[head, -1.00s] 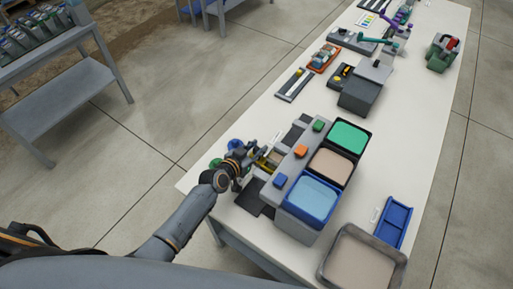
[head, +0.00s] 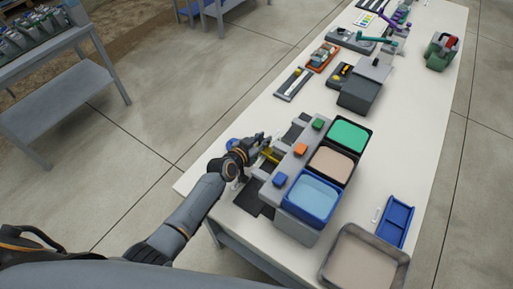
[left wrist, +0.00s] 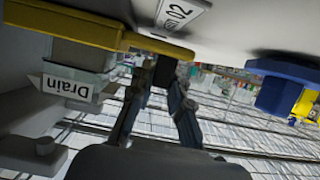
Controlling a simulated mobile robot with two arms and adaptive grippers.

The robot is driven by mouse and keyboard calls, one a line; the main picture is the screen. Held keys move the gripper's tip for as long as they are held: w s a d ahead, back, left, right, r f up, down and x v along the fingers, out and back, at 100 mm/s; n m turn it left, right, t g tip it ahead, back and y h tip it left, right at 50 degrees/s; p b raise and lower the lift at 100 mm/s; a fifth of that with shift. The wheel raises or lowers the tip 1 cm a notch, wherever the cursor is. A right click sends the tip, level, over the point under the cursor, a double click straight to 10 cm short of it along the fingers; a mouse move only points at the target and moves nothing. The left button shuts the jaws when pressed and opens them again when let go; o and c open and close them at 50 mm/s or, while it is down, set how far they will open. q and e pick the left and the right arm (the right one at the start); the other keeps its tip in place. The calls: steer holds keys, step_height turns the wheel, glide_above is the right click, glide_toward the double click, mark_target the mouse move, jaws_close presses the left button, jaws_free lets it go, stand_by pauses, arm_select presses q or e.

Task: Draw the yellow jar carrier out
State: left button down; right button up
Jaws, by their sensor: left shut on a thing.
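The yellow jar carrier (head: 270,154) shows as a small yellow strip at the left side of the grey skid, partly hidden by my left gripper (head: 259,149). In the left wrist view the carrier's yellow bar (left wrist: 95,28) runs along the upper left, and its end meets my fingers (left wrist: 166,75). The left gripper is shut on the carrier, at its outer end. Any jar in the carrier cannot be made out. My right gripper is not in view.
The skid carries green (head: 349,136), beige (head: 333,162) and blue (head: 312,194) tanks. A box labelled Drain (left wrist: 75,85) sits beside the carrier. A blue round thing (head: 232,144) is behind my wrist. A blue tray (head: 396,222) and grey bin (head: 365,258) stand at the right.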

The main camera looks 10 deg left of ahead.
arm_select(q)
steer(key=w+d+b, duration=0.2)
steer(key=w+b, duration=0.2)
steer(key=w, duration=0.1)
steer(key=w+d+b, duration=0.2)
steer(key=w+b, duration=0.2)
steer(key=w, duration=0.1)
steer(key=w+d+b, duration=0.2)
steer(key=w+b, duration=0.2)
steer(key=w, duration=0.1)
steer(key=shift+w+d+f, duration=0.1)
steer(key=shift+d+f, duration=0.05)
steer(key=shift+f, duration=0.1)
steer(key=shift+w+d+r+b, duration=0.1)
steer(key=shift+w+d+b, duration=0.2)
steer(key=shift+w+b, duration=0.45)
steer(key=shift+r, duration=0.3)
steer(key=c, duration=1.5)
jaws_free()
steer(key=shift+c, duration=0.2)
steer(key=shift+w+d+f, duration=0.1)
steer(key=shift+w+f, duration=0.05)
steer(key=shift+w, duration=0.05)
steer(key=shift+v, duration=1.15)
steer(key=v, duration=0.9)
steer(key=shift+s, duration=0.35)
